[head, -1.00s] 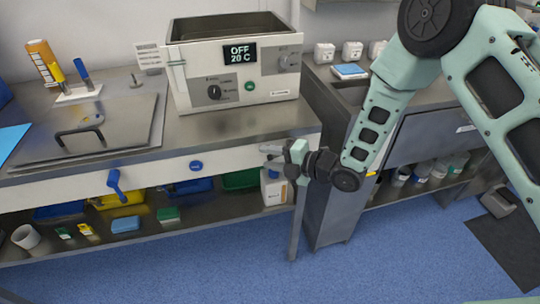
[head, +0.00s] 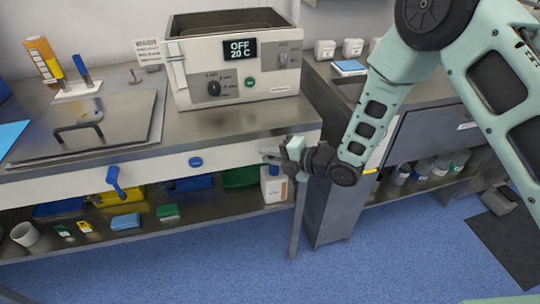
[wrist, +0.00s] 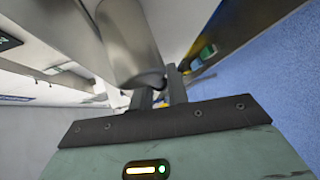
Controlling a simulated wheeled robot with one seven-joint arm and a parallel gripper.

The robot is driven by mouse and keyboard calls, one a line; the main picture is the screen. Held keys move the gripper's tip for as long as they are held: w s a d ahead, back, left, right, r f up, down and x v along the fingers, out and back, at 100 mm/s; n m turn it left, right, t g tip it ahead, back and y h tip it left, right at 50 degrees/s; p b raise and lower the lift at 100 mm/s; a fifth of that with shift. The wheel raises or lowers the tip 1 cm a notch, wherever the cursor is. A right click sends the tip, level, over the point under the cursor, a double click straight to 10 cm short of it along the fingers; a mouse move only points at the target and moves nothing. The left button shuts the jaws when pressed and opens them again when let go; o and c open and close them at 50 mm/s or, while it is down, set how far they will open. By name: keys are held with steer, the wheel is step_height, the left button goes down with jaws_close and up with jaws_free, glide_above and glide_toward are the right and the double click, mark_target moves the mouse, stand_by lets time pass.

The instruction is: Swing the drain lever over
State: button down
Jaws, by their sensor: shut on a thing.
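My gripper (head: 282,156) is at the front right edge of the steel counter, below the bath. In the wrist view its two dark fingers (wrist: 161,97) are shut on the end of a grey metal handle (wrist: 127,42), which seems to be the drain lever. In the head view a short grey piece of it (head: 268,153) sticks out to the left of the fingers. Its pivot and the exact grip are hidden. A blue lever-shaped handle (head: 115,179) hangs on the counter's white front further left, apart from my gripper.
The bath (head: 236,75) stands on the counter, its display reading OFF 20 C. A blue knob (head: 196,162) sits on the white front. A white bottle (head: 273,188) stands on the shelf under my gripper. A grey cabinet (head: 335,205) is close on the right.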

steer(key=w+d+f+n+t+h+b, duration=0.1)
steer(key=w+d+f+n+h+b, duration=0.1)
steer(key=d+f+n+h+b, duration=0.3)
steer(key=shift+d+n+t+h+b, duration=0.3)
steer(key=shift+d+n+h+b, duration=0.4)
steer(key=shift+h+b, duration=2.05)
steer(key=shift+h+p, duration=0.75)
steer(key=c, duration=1.4)
jaws_free()
